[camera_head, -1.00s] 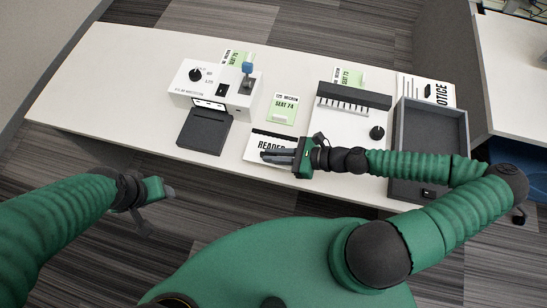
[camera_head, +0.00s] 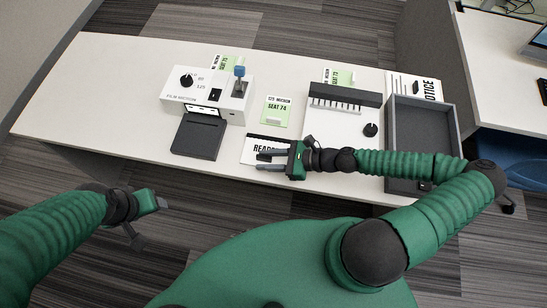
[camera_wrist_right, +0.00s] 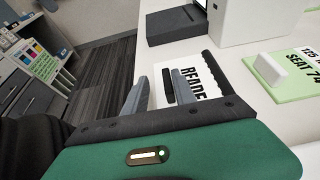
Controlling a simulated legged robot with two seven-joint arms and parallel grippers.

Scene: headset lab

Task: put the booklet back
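A white booklet with black lettering starting "READ" (camera_head: 255,150) and a dark strip along its upper side lies at the table's front edge. It also shows in the right wrist view (camera_wrist_right: 201,84). My right gripper (camera_head: 267,160) is at the booklet, its two fingers spread and pointing left. In the right wrist view the open fingers (camera_wrist_right: 160,95) reach over the table's edge side of the booklet, with a short black bar between them. Part of the booklet is hidden by the gripper. My left gripper (camera_head: 160,203) hangs off the table at left; its finger gap is unclear.
A white device with knobs (camera_head: 208,93) and a black flat pad (camera_head: 197,138) stand left. A green seat 74 card (camera_head: 277,111) lies behind the booklet. A slotted black rack (camera_head: 344,95), grey tray (camera_head: 451,140) and notice sheet (camera_head: 425,87) are right. The table's left end is clear.

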